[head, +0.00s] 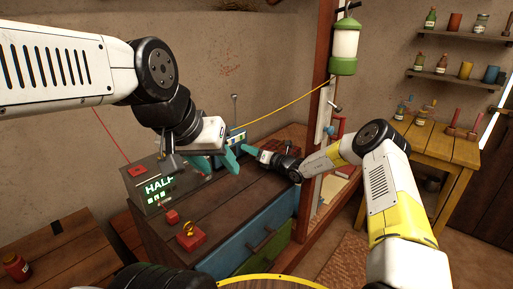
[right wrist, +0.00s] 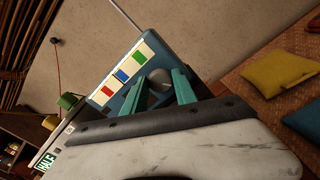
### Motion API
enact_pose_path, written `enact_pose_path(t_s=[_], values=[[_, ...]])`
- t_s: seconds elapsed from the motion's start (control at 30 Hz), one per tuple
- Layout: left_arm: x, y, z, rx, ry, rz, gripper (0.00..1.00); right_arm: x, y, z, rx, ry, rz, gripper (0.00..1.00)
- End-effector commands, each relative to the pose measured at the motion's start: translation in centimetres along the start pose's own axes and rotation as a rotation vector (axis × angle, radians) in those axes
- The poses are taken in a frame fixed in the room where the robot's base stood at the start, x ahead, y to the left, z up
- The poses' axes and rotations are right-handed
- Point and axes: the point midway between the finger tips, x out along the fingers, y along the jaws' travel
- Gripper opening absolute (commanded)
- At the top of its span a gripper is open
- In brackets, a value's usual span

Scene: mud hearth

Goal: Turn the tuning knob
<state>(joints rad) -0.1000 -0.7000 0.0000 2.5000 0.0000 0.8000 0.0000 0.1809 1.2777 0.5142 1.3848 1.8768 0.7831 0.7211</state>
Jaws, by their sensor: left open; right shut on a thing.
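A blue radio (head: 238,136) stands on the dark wooden cabinet, with a thin antenna. In the right wrist view its face (right wrist: 127,75) carries red, blue and green squares on a pale strip and a round grey tuning knob (right wrist: 159,76). My right gripper (head: 249,149) reaches in from the right; in its wrist view its teal fingers (right wrist: 161,88) are on either side of the knob, shut on it. My left gripper (head: 216,160) is open, its teal fingers spread in front of the radio and partly covering it in the head view. The knob is hidden there.
A grey box with a green display reading "HALF" (head: 159,187) stands left on the cabinet (head: 195,230). A red block (head: 190,237) with a yellow part sits nearer. A red post (head: 322,90) with a green lantern (head: 344,45) stands behind my right arm. The cabinet's front top is mostly clear.

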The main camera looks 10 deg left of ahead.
Motion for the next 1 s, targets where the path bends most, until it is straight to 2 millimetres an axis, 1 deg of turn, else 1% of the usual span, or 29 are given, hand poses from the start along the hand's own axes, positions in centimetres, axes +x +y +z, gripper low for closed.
enact_pose_path(t_s=[0.2,0.43,0.7,1.0], values=[[0.0,0.0,0.0,0.0,0.0,0.0,0.47,-0.05,-0.14,0.05,0.167,-0.002,-0.001,0.0],[0.0,0.0,0.0,0.0,0.0,0.0,0.47,-0.06,-0.21,0.06,0.286,-0.002,-0.001,0.0],[0.0,0.0,0.0,0.0,0.0,0.0,0.47,-0.04,-0.21,0.01,0.347,-0.001,-0.001,0.0],[0.0,0.0,0.0,0.0,0.0,0.0,0.47,-0.04,-0.22,0.02,0.354,-0.001,-0.001,0.0]])
